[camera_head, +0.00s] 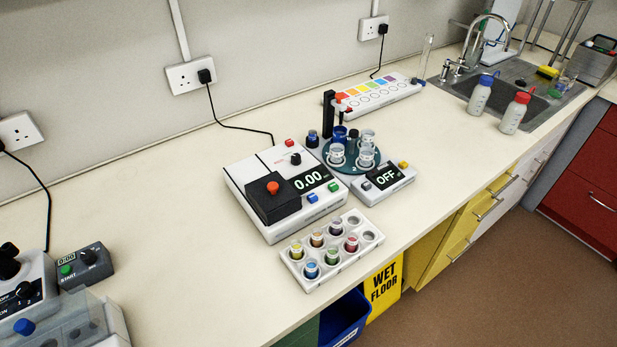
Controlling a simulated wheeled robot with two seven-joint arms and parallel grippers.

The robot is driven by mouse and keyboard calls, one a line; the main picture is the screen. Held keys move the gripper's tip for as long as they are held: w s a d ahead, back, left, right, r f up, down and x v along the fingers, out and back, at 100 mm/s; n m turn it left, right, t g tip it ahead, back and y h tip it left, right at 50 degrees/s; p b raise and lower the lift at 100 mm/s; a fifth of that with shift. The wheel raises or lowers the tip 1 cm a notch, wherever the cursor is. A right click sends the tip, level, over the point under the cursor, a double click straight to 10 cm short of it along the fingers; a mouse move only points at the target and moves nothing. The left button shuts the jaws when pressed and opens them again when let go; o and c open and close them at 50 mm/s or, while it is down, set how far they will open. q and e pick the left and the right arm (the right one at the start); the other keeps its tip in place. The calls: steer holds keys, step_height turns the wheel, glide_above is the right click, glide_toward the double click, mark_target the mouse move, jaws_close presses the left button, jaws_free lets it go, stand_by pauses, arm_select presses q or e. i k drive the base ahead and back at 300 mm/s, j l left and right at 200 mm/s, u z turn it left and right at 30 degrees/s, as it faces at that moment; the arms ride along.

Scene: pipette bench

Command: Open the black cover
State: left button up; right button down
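The black cover (273,204) is a low black box with an orange-red knob (273,187) on top. It sits shut on the front left part of a white instrument (258,168), whose display reads 0.00. What is under the cover is hidden. Neither of my grippers shows in the head view.
A white rack (303,279) of colour-capped vials stands in front of the instrument. To its right are a small unit reading OFF (391,184) and a teal round stand (352,168) with beakers. A device with a clear lid (60,318) is at lower left. The bench between is clear.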

mark_target(268, 193)
steer(key=k+j+z, duration=0.1)
steer(key=z, duration=0.25)
steer(key=k+z, duration=0.5)
steer(key=z, duration=0.2)
